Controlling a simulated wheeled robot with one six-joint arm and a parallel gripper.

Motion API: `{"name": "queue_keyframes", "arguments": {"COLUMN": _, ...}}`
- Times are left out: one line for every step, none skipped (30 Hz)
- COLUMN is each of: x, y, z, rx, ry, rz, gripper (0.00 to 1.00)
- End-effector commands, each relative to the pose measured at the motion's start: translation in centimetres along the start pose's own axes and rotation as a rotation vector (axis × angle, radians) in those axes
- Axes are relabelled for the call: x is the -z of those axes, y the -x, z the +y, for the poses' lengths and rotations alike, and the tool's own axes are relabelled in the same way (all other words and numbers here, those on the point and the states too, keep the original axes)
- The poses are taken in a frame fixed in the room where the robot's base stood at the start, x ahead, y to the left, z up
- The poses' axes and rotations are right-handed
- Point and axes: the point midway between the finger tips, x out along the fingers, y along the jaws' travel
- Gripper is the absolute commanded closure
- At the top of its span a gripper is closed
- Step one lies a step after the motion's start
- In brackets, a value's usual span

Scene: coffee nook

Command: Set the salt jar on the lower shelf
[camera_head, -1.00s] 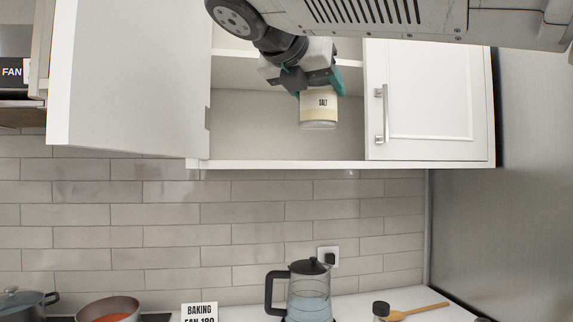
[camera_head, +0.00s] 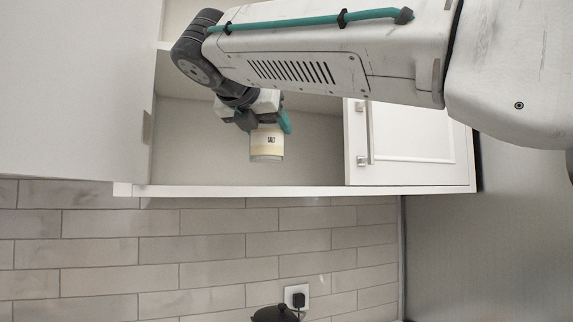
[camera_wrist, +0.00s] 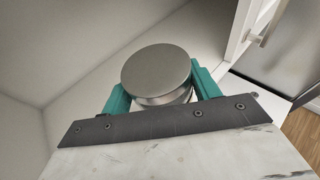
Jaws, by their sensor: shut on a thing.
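The salt jar (camera_head: 267,146) is a cream jar with a "SALT" label, held upright by my gripper (camera_head: 266,124) in front of the open cabinet bay. In the wrist view its round metal lid (camera_wrist: 157,75) sits between the two teal fingers of my gripper (camera_wrist: 163,96). The lower shelf (camera_head: 240,190) is the white cabinet floor below the jar. In the head view a gap shows between the jar's base and the shelf's front edge. The visible part of the lower shelf is bare.
The open cabinet door (camera_head: 70,90) stands at the left. A closed door with a handle (camera_head: 415,145) bounds the bay at the right. The upper shelf is partly hidden by my arm. The kettle's lid (camera_head: 274,313) shows at the bottom edge, beneath the socket (camera_head: 297,297).

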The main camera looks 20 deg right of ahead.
Motion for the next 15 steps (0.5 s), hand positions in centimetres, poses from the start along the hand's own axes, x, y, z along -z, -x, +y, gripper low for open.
{"name": "queue_keyframes", "arguments": {"x": -0.3, "y": -1.5, "z": 0.1, "rx": 0.006, "ry": 0.0, "rz": 0.0, "gripper": 0.72}}
{"name": "queue_keyframes", "arguments": {"x": -0.4, "y": -2.3, "z": 0.2, "rx": 0.006, "ry": -0.001, "rz": 0.001, "gripper": 0.72}}
{"name": "queue_keyframes", "arguments": {"x": -0.6, "y": -3.3, "z": 0.3, "rx": 0.005, "ry": -0.001, "rz": 0.0, "gripper": 0.72}}
{"name": "queue_keyframes", "arguments": {"x": -0.8, "y": -4.1, "z": 0.4, "rx": 0.005, "ry": 0.0, "rz": 0.0, "gripper": 0.72}}
{"name": "queue_keyframes", "arguments": {"x": -1.0, "y": -4.9, "z": 0.5, "rx": 0.005, "ry": -0.001, "rz": 0.0, "gripper": 0.72}}
{"name": "queue_keyframes", "arguments": {"x": -1.2, "y": -5.9, "z": 0.5, "rx": 0.005, "ry": 0.0, "rz": 0.001, "gripper": 0.72}}
{"name": "queue_keyframes", "arguments": {"x": -1.3, "y": -6.6, "z": 0.7, "rx": 0.005, "ry": 0.0, "rz": 0.001, "gripper": 0.72}}
{"name": "queue_keyframes", "arguments": {"x": -1.5, "y": -7.3, "z": 0.7, "rx": 0.005, "ry": 0.0, "rz": 0.001, "gripper": 0.72}}
{"name": "queue_keyframes", "arguments": {"x": -1.7, "y": -8.1, "z": 0.7, "rx": 0.004, "ry": -0.001, "rz": -0.001, "gripper": 0.72}}
{"name": "queue_keyframes", "arguments": {"x": -1.8, "y": -8.6, "z": 0.8, "rx": 0.004, "ry": -0.001, "rz": 0.0, "gripper": 0.72}}
{"name": "queue_keyframes", "arguments": {"x": -1.9, "y": -9.1, "z": 0.9, "rx": 0.003, "ry": 0.0, "rz": 0.001, "gripper": 0.72}}
{"name": "queue_keyframes", "arguments": {"x": -2.0, "y": -9.6, "z": 0.9, "rx": 0.002, "ry": 0.0, "rz": 0.001, "gripper": 0.72}}
{"name": "queue_keyframes", "arguments": {"x": -2.0, "y": -9.8, "z": 0.9, "rx": 0.002, "ry": 0.0, "rz": 0.0, "gripper": 0.72}}
{"name": "queue_keyframes", "arguments": {"x": -2.1, "y": -10.1, "z": 0.9, "rx": 0.002, "ry": 0.0, "rz": 0.0, "gripper": 0.72}}
{"name": "queue_keyframes", "arguments": {"x": -2.2, "y": -10.3, "z": 0.9, "rx": 0.002, "ry": -0.001, "rz": 0.0, "gripper": 0.72}}
